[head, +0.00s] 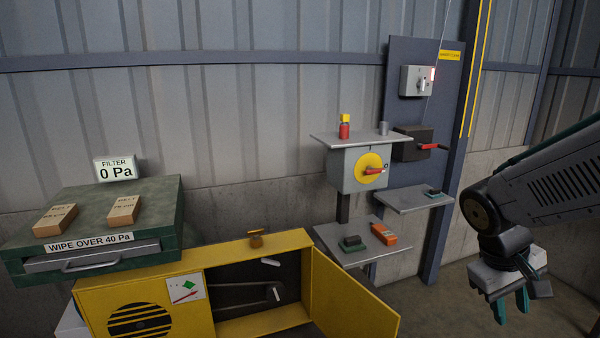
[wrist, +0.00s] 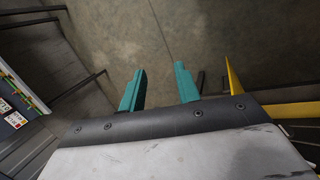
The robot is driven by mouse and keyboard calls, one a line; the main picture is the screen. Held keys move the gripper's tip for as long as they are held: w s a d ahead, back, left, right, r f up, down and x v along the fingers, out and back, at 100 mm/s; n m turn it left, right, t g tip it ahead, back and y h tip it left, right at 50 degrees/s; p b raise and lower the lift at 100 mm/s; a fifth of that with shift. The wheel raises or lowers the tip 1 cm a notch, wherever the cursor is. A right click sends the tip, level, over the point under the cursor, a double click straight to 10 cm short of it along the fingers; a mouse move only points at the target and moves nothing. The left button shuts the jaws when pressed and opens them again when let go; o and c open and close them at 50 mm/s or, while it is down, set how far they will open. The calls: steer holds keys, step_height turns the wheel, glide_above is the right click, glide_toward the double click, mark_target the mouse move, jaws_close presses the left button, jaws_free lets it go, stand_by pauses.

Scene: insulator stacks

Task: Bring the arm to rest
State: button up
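My gripper (head: 511,306) hangs at the right side of the head view, pointing down, with its two teal fingers apart. In the wrist view the fingers of my gripper (wrist: 160,88) are also spread, with nothing between them but the concrete floor (wrist: 190,40) below. My arm reaches in from the right edge of the head view and bends down at the wrist. The gripper touches nothing that I can see.
A yellow cabinet (head: 250,252) stands open, its door (head: 345,300) swung toward me. A green filter box (head: 160,205) with two tan blocks is at left. Shelves (head: 345,237) with small items and a switch panel (head: 400,60) stand at centre right. Floor below the gripper is clear.

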steer(key=s+a+r+t+y, duration=0.1)
steer(key=s+a+r+y, duration=0.1)
steer(key=s+a, duration=0.3)
steer(key=s+a+r+m+t+y, duration=0.1)
steer(key=s+a+r+y, duration=0.1)
steer(key=s+a+r, duration=0.3)
steer(key=shift+s+a, duration=0.25)
steer(key=shift+s, duration=0.75)
steer(key=shift+r, duration=0.1)
